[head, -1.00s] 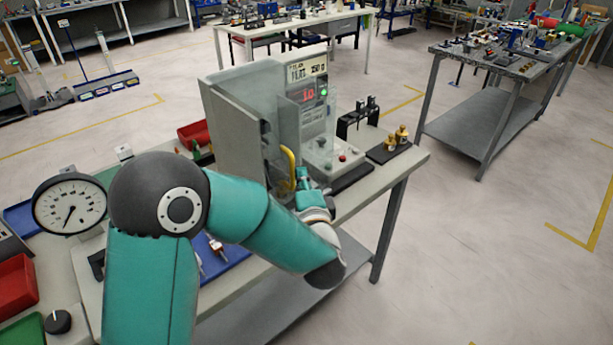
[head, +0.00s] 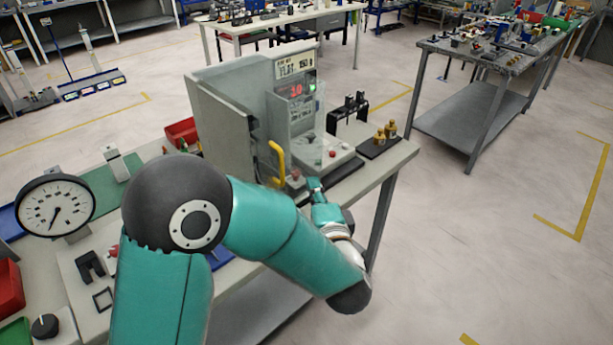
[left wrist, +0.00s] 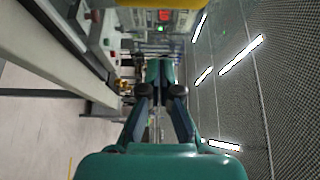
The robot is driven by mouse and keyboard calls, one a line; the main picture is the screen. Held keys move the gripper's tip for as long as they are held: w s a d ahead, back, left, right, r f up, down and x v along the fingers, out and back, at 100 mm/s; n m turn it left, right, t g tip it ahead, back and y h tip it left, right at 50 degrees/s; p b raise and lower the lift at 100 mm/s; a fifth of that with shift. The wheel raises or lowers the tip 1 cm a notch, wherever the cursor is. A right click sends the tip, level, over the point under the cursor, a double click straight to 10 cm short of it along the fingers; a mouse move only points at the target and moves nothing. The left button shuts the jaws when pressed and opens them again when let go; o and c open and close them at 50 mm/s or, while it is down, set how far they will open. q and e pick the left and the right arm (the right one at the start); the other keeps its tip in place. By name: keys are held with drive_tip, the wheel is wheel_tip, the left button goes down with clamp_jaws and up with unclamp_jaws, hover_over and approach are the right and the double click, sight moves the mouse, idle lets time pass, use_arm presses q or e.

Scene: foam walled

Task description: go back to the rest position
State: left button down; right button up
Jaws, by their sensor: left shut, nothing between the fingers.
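My left gripper (head: 315,184) is in front of the test machine (head: 225,120), just right of and below its yellow handle (head: 277,160), with a visible gap. Its fingers are small in the head view. In the left wrist view the gripper (left wrist: 160,72) shows its two teal fingers together, with nothing between them. My teal arm covers part of the bench. My right gripper is in neither view.
The bench (head: 392,160) carries a dial gauge (head: 55,207), a red bin (head: 182,131) and a dark block with brass weights (head: 380,146). A grey side table (head: 470,110) stands at the back right. The floor on the right is clear.

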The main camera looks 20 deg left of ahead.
use_arm(q)
drive_tip(key=s+d+f+n+g+h, duration=0.1)
drive_tip(key=d+f+h, duration=0.15)
drive_tip(key=f, duration=0.55)
drive_tip(key=d+f+n+g+h, duration=0.1)
drive_tip(key=f+n+h, duration=0.15)
drive_tip(key=f, duration=0.45)
drive_tip(key=s+d+f+n+g+h, duration=0.15)
drive_tip(key=f+h, duration=0.25)
drive_tip(key=f, duration=0.4)
drive_tip(key=s+d+f+n+g+h, duration=0.1)
drive_tip(key=s+f+n+g+h, duration=0.2)
drive_tip(key=s+f+g, duration=0.2)
drive_tip(key=s+d+f+n+g+h, duration=0.2)
drive_tip(key=s+f+n+g, duration=0.2)
drive_tip(key=s+f, duration=0.7)
drive_tip(key=s+g, duration=0.1)
drive_tip(key=s, duration=0.2)
drive_tip(key=shift+s+d+n+h, duration=0.3)
drive_tip(key=shift+s+h, duration=0.1)
